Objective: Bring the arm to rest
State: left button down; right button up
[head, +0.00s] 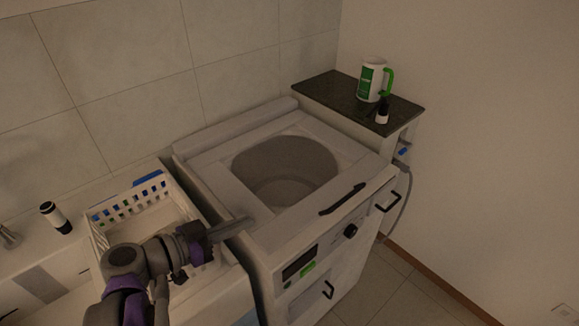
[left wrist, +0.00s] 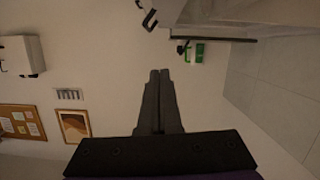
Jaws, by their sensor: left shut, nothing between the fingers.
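My left gripper (head: 232,229) is in the head view, low and left of centre. Its arm comes in from the bottom left, over the white basket, and its fingers point right over the near left edge of the washing machine. In the left wrist view the two fingers (left wrist: 159,102) lie side by side, shut, with nothing between them. My right gripper is not in view.
The white washing machine (head: 220,183) has a round opening in its top. A white basket (head: 97,232) stands left of it. A dark shelf (head: 330,92) at the back right carries a white and green mug (head: 371,82) and a small dark-and-white dispenser (head: 382,114). Another dispenser (head: 56,217) stands at the left.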

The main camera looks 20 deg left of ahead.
pick_arm(q)
jog(key=s+d+f+n+g+y+p, duration=0.5)
jog(key=s+f+g+y, duration=0.2)
jog(key=f, duration=0.3)
jog(key=shift+s+d+f+y, duration=0.3)
jog(key=shift+s+y, duration=0.2)
jog(key=shift+s, duration=0.25)
